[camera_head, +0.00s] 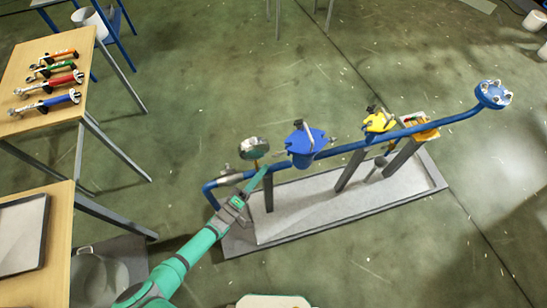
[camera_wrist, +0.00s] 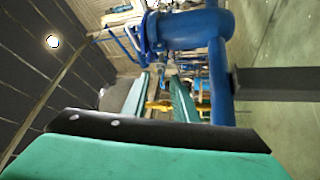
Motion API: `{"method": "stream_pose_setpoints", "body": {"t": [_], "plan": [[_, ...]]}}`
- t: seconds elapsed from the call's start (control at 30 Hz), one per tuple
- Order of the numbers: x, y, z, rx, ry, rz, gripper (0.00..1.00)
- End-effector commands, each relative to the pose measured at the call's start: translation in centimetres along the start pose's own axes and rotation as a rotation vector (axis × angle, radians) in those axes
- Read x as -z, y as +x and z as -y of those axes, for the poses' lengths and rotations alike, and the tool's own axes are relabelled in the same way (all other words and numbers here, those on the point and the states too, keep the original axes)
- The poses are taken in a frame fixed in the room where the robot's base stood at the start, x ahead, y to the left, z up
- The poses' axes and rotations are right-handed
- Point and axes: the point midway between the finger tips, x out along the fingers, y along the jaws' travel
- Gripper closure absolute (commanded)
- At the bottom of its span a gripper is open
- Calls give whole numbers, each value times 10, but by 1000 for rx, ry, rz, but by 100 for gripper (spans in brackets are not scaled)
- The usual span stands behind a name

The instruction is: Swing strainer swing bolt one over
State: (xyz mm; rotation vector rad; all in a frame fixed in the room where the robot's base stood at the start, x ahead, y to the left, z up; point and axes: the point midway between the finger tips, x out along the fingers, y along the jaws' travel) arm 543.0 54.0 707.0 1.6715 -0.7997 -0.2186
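The blue strainer (camera_head: 305,146) sits in the blue pipe line in the head view, with a dark and light fitting on its top. In the wrist view the strainer (camera_wrist: 190,30) is a large blue body at upper right, with small metal parts near its top edge. I cannot tell which of these is swing bolt one. My gripper (camera_head: 263,172) is left of the strainer and beside the pipe. In the wrist view its two green fingers (camera_wrist: 159,82) are apart with nothing clearly held between them.
The blue pipe (camera_head: 345,147) runs above a grey tray (camera_head: 435,174) on posts. A round gauge (camera_head: 254,147) stands close to my gripper. A yellow valve (camera_head: 379,122) and a blue flange (camera_head: 493,94) are further right. Wrenches lie on the left table (camera_head: 55,55).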

Motion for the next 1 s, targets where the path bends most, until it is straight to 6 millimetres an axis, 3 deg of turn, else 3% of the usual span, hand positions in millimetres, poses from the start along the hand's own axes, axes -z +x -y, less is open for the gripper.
{"method": "stream_pose_setpoints", "body": {"t": [0.2, 0.4, 0.8, 0.93, 1.0], "plan": [[-1, 39, 0, -1, -1, 2, 74], [-1, 60, 0, 0, 0, 1, 74], [0, 67, 0, 1, 1, 0, 74], [0, 66, 0, 1, 1, 0, 100], [0, 66, 0, 1, 1, 0, 100]]}}
